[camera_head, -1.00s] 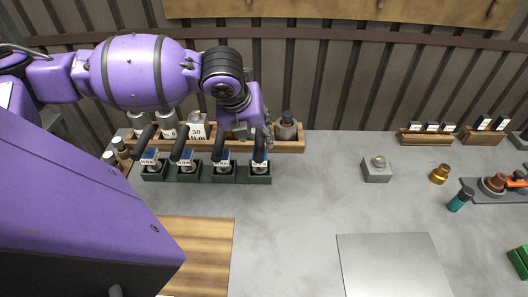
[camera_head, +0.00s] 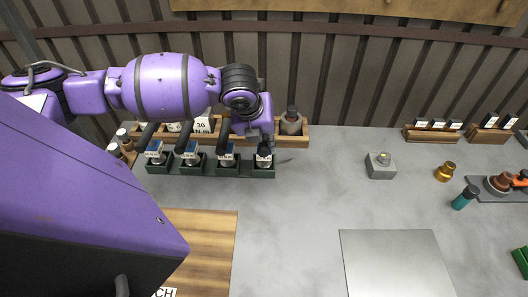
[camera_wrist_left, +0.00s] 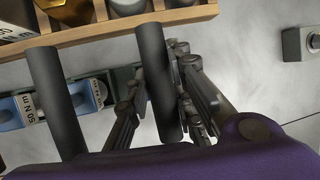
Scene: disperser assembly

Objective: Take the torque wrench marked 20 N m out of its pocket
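Several torque wrenches with dark handles stand in a row of dark green pockets (camera_head: 214,171) at the left of the bench. The rightmost wrench (camera_head: 264,158) has a label too small to read in the head view. My left gripper (camera_head: 264,143) is over this wrench. In the left wrist view, the fingers of the left gripper (camera_wrist_left: 158,72) lie on both sides of a dark handle (camera_wrist_left: 157,45), close to it; firm contact is not clear. The neighbouring wrench (camera_wrist_left: 57,105) has a label that seems to read 50 N m. My right gripper is not in view.
Behind the pockets runs a wooden rack (camera_head: 292,141) with sockets and a 30 N m sign (camera_head: 201,126). A wooden board (camera_head: 207,245) lies in front. A grey block (camera_head: 380,168), a brass part (camera_head: 445,172) and a metal plate (camera_head: 395,262) are to the right. Bench between is clear.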

